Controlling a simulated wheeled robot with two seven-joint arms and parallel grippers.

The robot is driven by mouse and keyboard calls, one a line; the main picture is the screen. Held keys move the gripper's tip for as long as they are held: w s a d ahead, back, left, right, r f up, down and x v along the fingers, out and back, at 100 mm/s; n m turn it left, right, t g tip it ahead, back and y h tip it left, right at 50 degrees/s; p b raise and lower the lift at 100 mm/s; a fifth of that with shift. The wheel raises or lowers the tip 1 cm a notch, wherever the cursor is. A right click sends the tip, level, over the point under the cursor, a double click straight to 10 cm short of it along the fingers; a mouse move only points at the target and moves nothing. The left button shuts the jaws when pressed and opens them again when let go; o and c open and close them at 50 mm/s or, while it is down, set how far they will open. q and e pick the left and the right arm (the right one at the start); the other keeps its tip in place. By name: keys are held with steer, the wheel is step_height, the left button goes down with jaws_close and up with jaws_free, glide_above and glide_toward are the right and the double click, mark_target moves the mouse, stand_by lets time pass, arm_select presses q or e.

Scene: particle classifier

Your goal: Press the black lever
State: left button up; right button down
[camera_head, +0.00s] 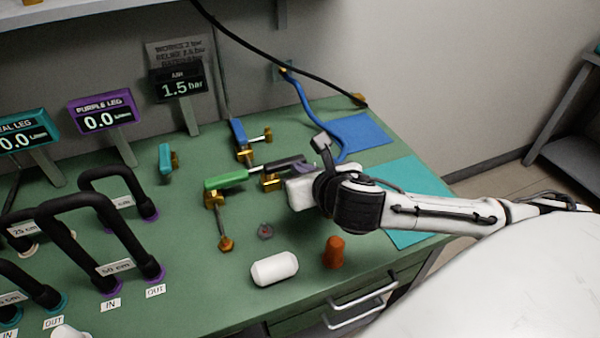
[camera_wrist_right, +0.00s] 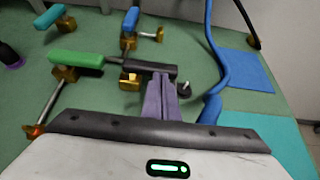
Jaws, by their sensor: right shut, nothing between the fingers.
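The black lever (camera_head: 286,162) sits on a brass valve block beside the green lever (camera_head: 227,179), near the middle of the bench. It also shows in the right wrist view (camera_wrist_right: 145,66), lying roughly sideways. My right gripper (camera_head: 303,168) has its fingers shut and empty. In the right wrist view its purple-grey fingertips (camera_wrist_right: 161,77) reach the right part of the black lever and overlap it; I cannot tell whether they touch it. My left gripper is not in view.
Blue (camera_head: 239,132) and teal (camera_head: 165,156) levers stand behind. A white cylinder (camera_head: 274,268) and an orange-brown stopper (camera_head: 334,252) lie in front. Black hose loops (camera_head: 90,200) fill the left. A blue hose (camera_head: 315,115) runs behind the gripper. The gauge (camera_head: 181,88) reads 1.5 bar.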

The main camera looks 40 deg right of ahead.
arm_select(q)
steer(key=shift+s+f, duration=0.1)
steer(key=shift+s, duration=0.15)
arm_select(e)
steer(key=shift+d, duration=0.1)
